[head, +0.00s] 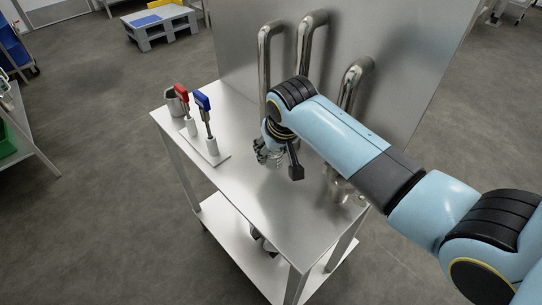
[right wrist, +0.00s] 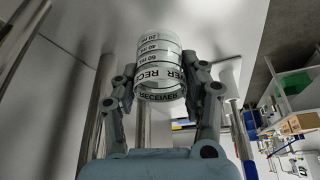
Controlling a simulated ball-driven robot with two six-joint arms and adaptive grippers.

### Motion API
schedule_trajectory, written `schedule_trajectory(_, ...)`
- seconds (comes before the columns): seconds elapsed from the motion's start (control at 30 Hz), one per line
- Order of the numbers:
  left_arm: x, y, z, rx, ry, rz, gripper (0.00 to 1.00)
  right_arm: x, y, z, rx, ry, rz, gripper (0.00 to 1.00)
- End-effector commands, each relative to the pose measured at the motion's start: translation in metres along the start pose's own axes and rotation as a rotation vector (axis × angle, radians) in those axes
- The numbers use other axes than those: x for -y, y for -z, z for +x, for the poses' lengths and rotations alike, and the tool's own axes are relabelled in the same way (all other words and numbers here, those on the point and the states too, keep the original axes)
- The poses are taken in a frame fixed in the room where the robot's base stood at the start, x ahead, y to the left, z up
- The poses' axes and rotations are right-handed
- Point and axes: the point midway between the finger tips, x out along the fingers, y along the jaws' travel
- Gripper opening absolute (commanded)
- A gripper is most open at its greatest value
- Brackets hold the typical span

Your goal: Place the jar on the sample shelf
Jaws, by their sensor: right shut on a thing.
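The jar (right wrist: 160,68) is clear, with dark graduation marks and the word RECEIVER on it. My right gripper (right wrist: 160,88) is shut on it, with a finger on each side. In the head view my right gripper (head: 272,155) is over the steel table top (head: 262,195), beside the pipes, and mostly hides the jar. I cannot tell whether the jar touches the table. No surface is marked as the sample shelf; a lower shelf (head: 228,232) shows under the table top. My left gripper is not in view.
Red-handled (head: 182,92) and blue-handled (head: 202,103) tools stand in white holders, with a metal cup (head: 174,102) behind. Bent steel pipes (head: 264,60) and a tall steel panel (head: 400,60) bound the table's back. Another metal item (head: 262,243) sits on the lower shelf.

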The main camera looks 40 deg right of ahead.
Motion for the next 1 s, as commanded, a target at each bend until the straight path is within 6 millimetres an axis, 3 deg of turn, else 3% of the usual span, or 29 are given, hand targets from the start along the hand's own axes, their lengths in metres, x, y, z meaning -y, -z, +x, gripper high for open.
schedule_trajectory(0.2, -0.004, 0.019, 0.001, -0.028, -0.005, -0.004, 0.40, 0.000, -0.013, 0.030, 0.002, 0.000, 0.000, 0.04)
schedule_trajectory(0.33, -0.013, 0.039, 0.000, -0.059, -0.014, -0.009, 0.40, 0.000, -0.014, 0.033, 0.000, 0.000, 0.000, 0.04)
schedule_trajectory(0.57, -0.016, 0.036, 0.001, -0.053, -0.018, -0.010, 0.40, 0.000, -0.015, 0.035, 0.000, 0.000, -0.001, 0.04)
schedule_trajectory(0.6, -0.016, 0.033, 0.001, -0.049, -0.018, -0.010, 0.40, 0.000, -0.016, 0.036, 0.002, 0.000, -0.001, 0.45)
schedule_trajectory(0.77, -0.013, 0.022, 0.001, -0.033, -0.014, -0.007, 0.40, 0.000, -0.015, 0.035, 0.001, 0.000, -0.001, 0.66)
schedule_trajectory(1.0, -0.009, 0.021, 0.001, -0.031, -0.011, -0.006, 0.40, 0.000, -0.015, 0.035, 0.001, 0.000, -0.001, 0.67)
